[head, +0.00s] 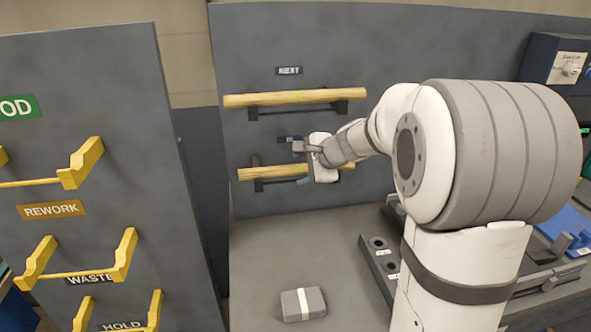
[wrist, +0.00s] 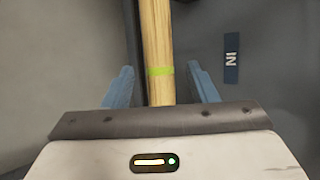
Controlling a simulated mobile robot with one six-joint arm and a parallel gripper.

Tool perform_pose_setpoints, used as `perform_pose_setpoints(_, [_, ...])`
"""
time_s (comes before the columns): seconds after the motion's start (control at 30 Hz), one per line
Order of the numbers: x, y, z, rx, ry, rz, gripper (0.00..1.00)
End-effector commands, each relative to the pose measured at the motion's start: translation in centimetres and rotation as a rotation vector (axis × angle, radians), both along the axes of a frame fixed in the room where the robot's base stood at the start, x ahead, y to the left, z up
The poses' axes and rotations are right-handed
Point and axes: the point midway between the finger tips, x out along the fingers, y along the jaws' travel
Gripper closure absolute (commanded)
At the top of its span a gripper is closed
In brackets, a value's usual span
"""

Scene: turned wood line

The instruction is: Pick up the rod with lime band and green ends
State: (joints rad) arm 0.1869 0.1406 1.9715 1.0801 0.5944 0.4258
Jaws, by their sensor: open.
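A pale wooden rod (wrist: 156,45) with a lime band (wrist: 160,71) runs between the blue fingers of my gripper (wrist: 160,70) in the wrist view. The fingers are open, with a gap on each side of the rod. In the head view my gripper (head: 301,165) is at the lower wall rod (head: 270,173), which lies level on dark brackets and is partly hidden by the gripper. The upper wall rod (head: 265,100) also shows a lime band and rests on its own brackets. The end colours of the lower rod cannot be made out.
A grey block with a pale band (head: 303,304) lies on the bench (head: 255,265) below. A dark holder with round sockets (head: 378,262) stands right of it. A panel with yellow hooks (head: 85,165) and labels stands at the left.

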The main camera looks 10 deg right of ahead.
Motion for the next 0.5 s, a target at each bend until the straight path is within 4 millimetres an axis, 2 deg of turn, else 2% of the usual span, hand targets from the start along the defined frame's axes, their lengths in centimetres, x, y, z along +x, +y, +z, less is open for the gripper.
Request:
perform_pose_setpoints(0.07, [-0.01,0.02,0.01,0.000,0.000,0.000,0.50])
perform_pose_setpoints(0.5, [-0.02,0.08,0.01,0.000,0.001,0.002,0.86])
